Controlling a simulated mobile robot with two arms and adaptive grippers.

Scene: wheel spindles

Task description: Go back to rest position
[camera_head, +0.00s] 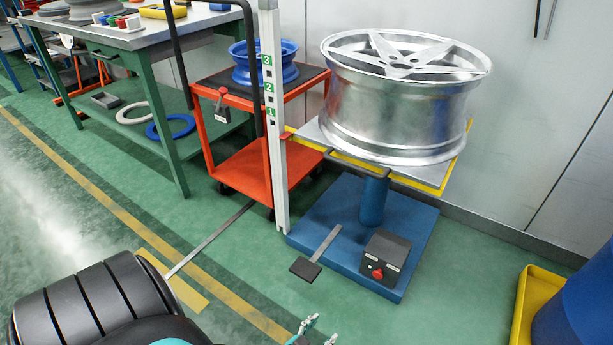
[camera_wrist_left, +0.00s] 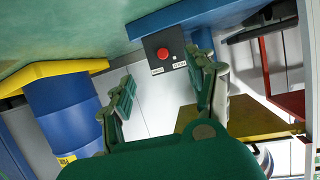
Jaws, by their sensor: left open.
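My left gripper (camera_head: 317,328) shows only by its fingertips at the bottom edge of the head view, low over the green floor. In the left wrist view the left gripper (camera_wrist_left: 162,70) has its two green fingers spread wide, with nothing between them. A large silver wheel rim (camera_head: 395,105) lies flat on a blue stand with a yellow-edged top (camera_head: 430,187), well beyond the gripper. My right gripper is in neither view.
A control box with a red button (camera_head: 385,258) sits on the stand's blue base (camera_head: 410,225); a pedal (camera_head: 305,269) lies before it. An orange cart (camera_head: 245,160) holds a blue rim (camera_head: 262,62). A workbench (camera_head: 110,38) stands left, a blue barrel (camera_head: 585,300) right. Open floor lies in front.

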